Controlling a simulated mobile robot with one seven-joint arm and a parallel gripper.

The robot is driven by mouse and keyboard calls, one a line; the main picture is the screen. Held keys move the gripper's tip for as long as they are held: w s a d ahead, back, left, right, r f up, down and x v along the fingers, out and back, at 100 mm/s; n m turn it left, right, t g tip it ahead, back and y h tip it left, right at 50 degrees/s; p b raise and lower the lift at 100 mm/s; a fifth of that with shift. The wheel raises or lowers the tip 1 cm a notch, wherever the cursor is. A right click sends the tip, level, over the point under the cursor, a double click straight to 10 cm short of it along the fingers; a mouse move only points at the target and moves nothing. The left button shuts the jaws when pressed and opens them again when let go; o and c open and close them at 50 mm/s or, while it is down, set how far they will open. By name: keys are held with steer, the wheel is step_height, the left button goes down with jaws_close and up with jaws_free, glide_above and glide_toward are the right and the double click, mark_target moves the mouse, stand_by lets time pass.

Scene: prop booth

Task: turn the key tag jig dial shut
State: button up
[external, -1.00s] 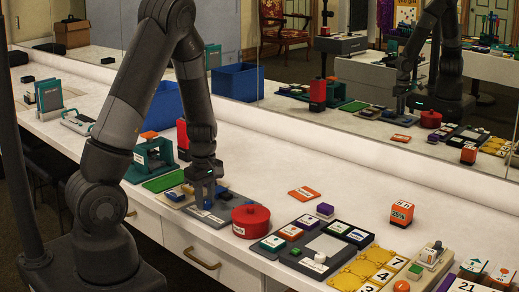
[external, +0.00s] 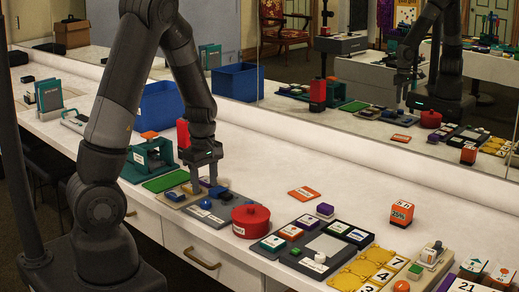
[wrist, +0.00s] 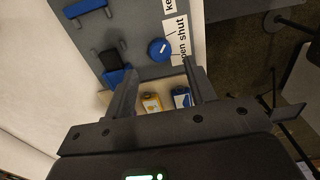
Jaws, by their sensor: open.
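The key tag jig is a grey board (external: 222,218) with a round blue dial (external: 206,203) near its front edge. In the wrist view the dial (wrist: 159,49) has a pale mark, and a white label (wrist: 183,42) with "shut" and a partly hidden word lies beside it. I cannot tell which word the mark points to. My gripper (external: 205,183) is open and empty above the jig, apart from the dial. In the wrist view its fingers (wrist: 163,88) stand wide apart, with the dial beyond their tips.
Yellow (wrist: 151,102) and blue (wrist: 181,97) pieces lie on a beige board left of the jig. Blue blocks (wrist: 84,8) sit on the jig. A red lidded pot (external: 251,220) stands close at its right. Free tabletop lies behind.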

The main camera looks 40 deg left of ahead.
steer(key=shift+r, duration=2.65)
step_height(320, 180, up, 11)
steer(key=m+t+h, duration=0.1)
steer(key=m+t, duration=0.1)
steer(key=m, duration=0.6)
glide_above(206, 201)
steer(key=s+d, duration=0.6)
steer(key=s+d+r+m+t+y, duration=0.1)
steer(key=s+d+r+m+t, duration=0.2)
steer(key=s+r+m, duration=0.4)
steer(key=s+m, duration=0.2)
steer(key=m, duration=0.1)
steer(key=shift+s+d+r+t, duration=0.15)
steer(key=shift+d+r+t, duration=0.05)
steer(key=shift+r+t, duration=0.15)
